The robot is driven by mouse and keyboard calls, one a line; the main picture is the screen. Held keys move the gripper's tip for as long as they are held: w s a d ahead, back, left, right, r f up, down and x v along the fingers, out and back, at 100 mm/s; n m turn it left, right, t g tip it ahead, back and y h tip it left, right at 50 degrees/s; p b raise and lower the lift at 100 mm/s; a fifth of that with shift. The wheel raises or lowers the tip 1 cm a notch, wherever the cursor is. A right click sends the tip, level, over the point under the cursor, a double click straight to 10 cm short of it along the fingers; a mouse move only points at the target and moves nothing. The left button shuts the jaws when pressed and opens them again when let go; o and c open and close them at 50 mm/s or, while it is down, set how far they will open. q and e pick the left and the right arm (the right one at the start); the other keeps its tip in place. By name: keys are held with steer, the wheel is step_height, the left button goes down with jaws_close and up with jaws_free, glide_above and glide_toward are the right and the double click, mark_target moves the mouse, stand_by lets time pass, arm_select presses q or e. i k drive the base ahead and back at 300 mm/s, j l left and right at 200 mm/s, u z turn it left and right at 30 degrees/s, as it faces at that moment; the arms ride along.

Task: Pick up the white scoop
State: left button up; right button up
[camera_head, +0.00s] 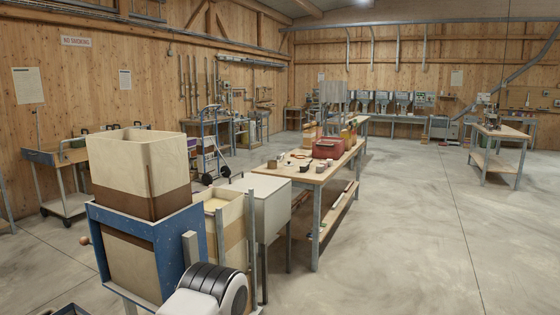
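I cannot make out a white scoop for certain. Several small items lie on the long wooden workbench (317,178), too small to tell apart, and one of them may be it. Neither of my grippers is in view.
A blue-framed machine (165,240) with a wooden hopper (139,165) stands at the near left. A red box (327,149) is on the workbench. The right floor is clear.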

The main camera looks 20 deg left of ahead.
mark_target(279, 159)
steer(key=i+u, duration=0.45)
steer(key=i+l+u, duration=0.1)
steer(key=i+u, duration=0.35)
steer(key=i+l+u, duration=0.25)
steer(key=u, duration=0.2)
steer(key=i, duration=0.15)
